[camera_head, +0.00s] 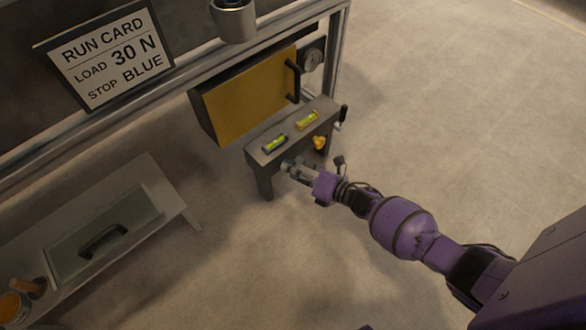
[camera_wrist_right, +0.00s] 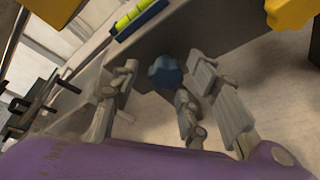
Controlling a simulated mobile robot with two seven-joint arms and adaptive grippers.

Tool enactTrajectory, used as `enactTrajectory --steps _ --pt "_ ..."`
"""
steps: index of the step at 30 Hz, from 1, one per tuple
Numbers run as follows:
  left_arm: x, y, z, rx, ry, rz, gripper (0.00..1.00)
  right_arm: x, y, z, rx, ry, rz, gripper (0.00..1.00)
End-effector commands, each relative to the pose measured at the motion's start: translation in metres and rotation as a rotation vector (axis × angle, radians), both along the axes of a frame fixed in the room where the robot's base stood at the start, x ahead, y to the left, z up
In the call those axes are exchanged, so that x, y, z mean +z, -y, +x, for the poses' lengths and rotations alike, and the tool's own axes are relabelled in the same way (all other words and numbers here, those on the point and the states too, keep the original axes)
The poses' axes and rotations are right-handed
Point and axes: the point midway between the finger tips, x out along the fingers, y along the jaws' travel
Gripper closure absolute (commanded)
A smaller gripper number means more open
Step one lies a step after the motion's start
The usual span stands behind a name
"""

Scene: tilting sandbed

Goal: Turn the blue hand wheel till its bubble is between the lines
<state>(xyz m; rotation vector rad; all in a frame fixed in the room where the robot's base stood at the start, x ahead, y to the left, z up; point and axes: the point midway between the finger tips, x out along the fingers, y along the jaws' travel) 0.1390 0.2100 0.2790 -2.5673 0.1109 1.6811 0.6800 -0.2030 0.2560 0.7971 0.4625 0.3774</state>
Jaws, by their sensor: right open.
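The blue hand wheel (camera_wrist_right: 165,72) shows in the right wrist view on the front of the grey sandbed stand. In the head view my gripper mostly covers it. My right gripper (camera_wrist_right: 160,88) is open, its fingers on either side of the wheel in the picture. I cannot tell whether they touch it. In the head view my right gripper (camera_head: 289,168) is close to the stand's front. The blue-framed level (camera_head: 275,144) lies on the stand's top, with a green vial; it also shows in the wrist view (camera_wrist_right: 138,17). Its bubble is too small to place against the lines. My left gripper is out of view.
A yellow-framed level (camera_head: 307,120) and yellow hand wheel (camera_head: 319,142) are right of the blue ones. A crank handle (camera_head: 342,118) sticks out at the stand's right end. Behind is a yellow panel (camera_head: 250,95). A low bench (camera_head: 170,190) stands left. Floor at right is clear.

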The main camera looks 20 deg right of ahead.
Motion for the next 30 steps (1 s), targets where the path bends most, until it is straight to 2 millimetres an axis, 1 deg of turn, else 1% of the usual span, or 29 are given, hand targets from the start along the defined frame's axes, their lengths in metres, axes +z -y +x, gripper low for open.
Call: enactTrajectory --steps 3,10,11,18,20,25,30 --pt "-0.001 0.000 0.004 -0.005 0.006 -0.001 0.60 -0.002 -0.003 0.005 -0.001 -0.002 0.000 0.58" --pt "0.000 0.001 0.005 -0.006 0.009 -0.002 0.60 -0.002 -0.003 0.006 -0.001 -0.001 0.000 0.58" --pt "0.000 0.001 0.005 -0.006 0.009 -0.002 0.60 -0.002 -0.003 0.006 -0.001 -0.001 0.000 0.59" --pt "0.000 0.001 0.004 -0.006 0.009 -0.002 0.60 -0.001 -0.004 0.006 0.000 0.000 0.001 0.91" --pt "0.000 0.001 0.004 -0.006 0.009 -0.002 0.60 -0.001 -0.004 0.006 0.000 0.000 0.001 0.98" --pt "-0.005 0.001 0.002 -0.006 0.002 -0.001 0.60 -0.002 -0.004 0.006 0.003 -0.013 0.043 0.98" --pt "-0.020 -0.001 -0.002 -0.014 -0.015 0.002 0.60 -0.004 -0.003 0.007 0.006 -0.073 0.210 0.98"
